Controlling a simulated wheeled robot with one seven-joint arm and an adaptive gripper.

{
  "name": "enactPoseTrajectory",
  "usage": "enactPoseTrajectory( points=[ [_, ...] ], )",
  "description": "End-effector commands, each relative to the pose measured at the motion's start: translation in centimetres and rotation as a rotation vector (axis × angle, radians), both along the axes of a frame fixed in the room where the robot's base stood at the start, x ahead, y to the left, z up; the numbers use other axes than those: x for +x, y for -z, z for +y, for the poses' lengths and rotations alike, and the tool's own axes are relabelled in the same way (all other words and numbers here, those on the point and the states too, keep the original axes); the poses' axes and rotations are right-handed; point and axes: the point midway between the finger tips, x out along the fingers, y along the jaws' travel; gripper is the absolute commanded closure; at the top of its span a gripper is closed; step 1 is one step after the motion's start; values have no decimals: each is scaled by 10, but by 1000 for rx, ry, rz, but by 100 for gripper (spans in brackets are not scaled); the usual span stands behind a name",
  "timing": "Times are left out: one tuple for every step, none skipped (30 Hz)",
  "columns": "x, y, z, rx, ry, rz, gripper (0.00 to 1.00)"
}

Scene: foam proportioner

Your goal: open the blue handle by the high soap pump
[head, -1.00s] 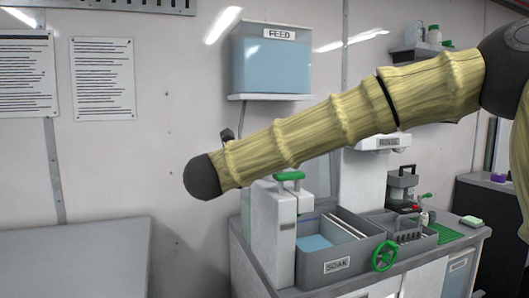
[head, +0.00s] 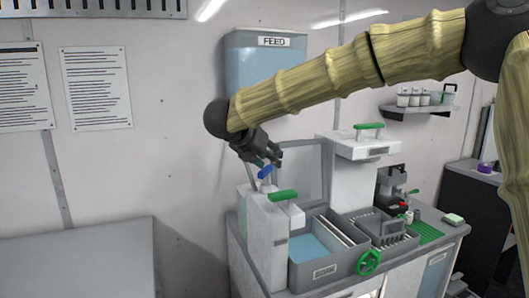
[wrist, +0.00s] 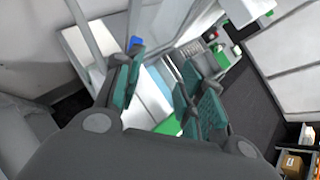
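The small blue handle (head: 265,171) shows in the head view at the end of a thin grey stem, above the back of a white housing (head: 267,232) at the left of the bench. My gripper (head: 265,150) is just above it, fingers apart, pointing down and right. In the wrist view the blue handle (wrist: 136,41) is beyond the tip of the left finger, partly hidden by it. The teal finger pads (wrist: 160,78) are spread with nothing between them. I cannot tell whether a finger touches the handle. No label shows which part is the high soap pump.
A green handle (head: 283,195) tops the white housing close below my gripper. A FEED tank (head: 262,62) hangs on the wall behind my arm. A grey soak basin (head: 318,280), a green wheel (head: 368,262) and a white tower (head: 352,172) with a green handle stand to the right.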

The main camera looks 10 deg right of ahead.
Motion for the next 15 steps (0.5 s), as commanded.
enactPoseTrajectory(
  points=[
    [1, -13, -1, 29, 5, 34, 61],
    [2, -14, -1, 49, 7, 54, 61],
    [2, -17, 0, 74, 10, 82, 61],
    [3, -19, 0, 95, 10, 103, 61],
    [3, -21, 0, 115, 11, 123, 61],
    [4, -24, 1, 144, 12, 147, 61],
    [5, -27, 3, 167, 11, 165, 61],
    [5, -30, 4, 189, 11, 183, 61],
    [6, -34, 5, 220, 10, 204, 61],
    [7, -36, 6, 243, 10, 220, 61],
    [7, -39, 8, 265, 10, 234, 61],
    [9, -43, 10, 295, 7, 250, 61],
    [9, -46, 11, 315, 6, 261, 61],
    [10, -48, 13, 334, 4, 271, 61],
    [11, -51, 14, 358, 2, 282, 61]
  ],
)
